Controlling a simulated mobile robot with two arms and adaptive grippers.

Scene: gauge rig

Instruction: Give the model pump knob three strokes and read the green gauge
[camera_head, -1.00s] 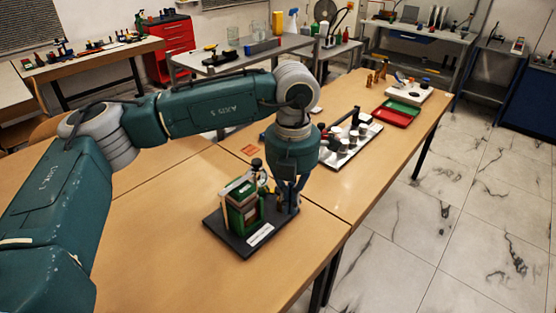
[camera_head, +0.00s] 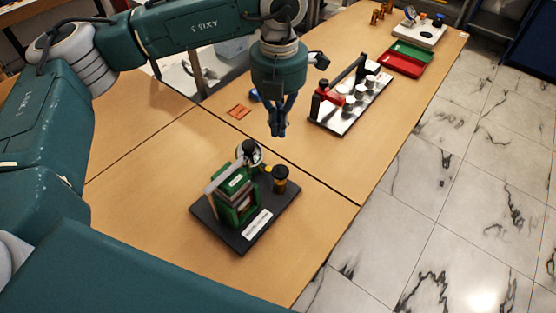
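The gauge rig is a black base plate (camera_head: 217,229) carrying a green framed pump model (camera_head: 236,196) with a light lever bar on top. A round pale gauge (camera_head: 256,157) stands at its back, partly hidden by a black ball; its reading is too small to tell. A dark knob with an amber-brown lower part (camera_head: 280,178) stands upright on the plate's right side. My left gripper (camera_head: 278,132) points down beyond the rig, apart from the knob. Its fingertips are together and nothing shows between them. My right gripper is out of view.
An orange-red card (camera_head: 239,112) lies behind the rig. Red (camera_head: 400,65) and green (camera_head: 412,52) trays lie beyond. Bare tabletop surrounds the rig.

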